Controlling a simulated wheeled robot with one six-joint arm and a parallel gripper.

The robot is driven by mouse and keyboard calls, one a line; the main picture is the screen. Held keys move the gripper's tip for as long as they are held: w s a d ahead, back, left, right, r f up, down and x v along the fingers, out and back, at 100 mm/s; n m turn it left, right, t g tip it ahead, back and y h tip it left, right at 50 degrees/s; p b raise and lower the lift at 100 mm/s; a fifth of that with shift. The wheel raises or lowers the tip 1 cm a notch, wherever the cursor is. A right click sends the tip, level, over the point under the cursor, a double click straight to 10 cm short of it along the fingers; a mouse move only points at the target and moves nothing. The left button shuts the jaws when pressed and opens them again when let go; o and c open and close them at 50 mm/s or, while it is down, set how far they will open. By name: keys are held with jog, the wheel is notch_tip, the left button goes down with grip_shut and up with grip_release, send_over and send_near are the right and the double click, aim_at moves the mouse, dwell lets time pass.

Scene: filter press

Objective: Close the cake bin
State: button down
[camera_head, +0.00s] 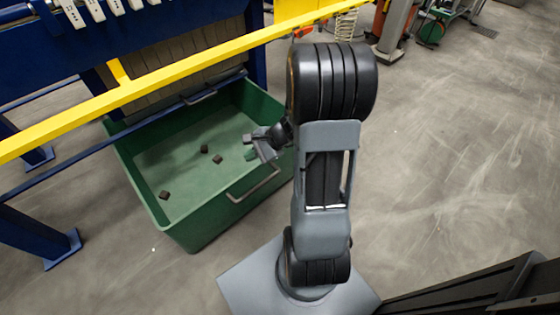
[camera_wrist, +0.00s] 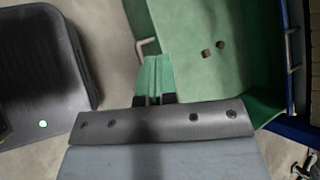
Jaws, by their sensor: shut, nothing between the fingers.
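The cake bin (camera_head: 180,232) is a green open-topped tub on the floor, sticking out from under the filter press in the head view. A grey handle (camera_head: 253,186) is on its near side, and another handle (camera_head: 200,97) shows at its far side. The bin also shows in the wrist view (camera_wrist: 262,85), with the near handle (camera_wrist: 147,44) left of its edge. My gripper (camera_head: 253,152) is shut and empty, close to the near handle above the bin's near right part.
Dark lumps (camera_head: 164,195) lie on the bin floor. A yellow rail (camera_head: 130,92) crosses above the bin in front of the blue press frame (camera_head: 40,235). Floor on the right is mostly clear, with equipment (camera_head: 400,30) at the back.

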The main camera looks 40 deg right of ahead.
jog(key=d+f+m+t+h+b, duration=0.4)
jog(key=d+f+m+t+h, duration=0.3)
jog(key=d+f+m, duration=1.15)
jog(key=d+b+x, duration=0.1)
jog(key=b+x, duration=0.2)
jog(key=x, duration=1)
jog(key=shift+f+n+b, duration=0.2)
jog(key=shift+n+b, duration=0.15)
jog(key=shift+a, duration=0.15)
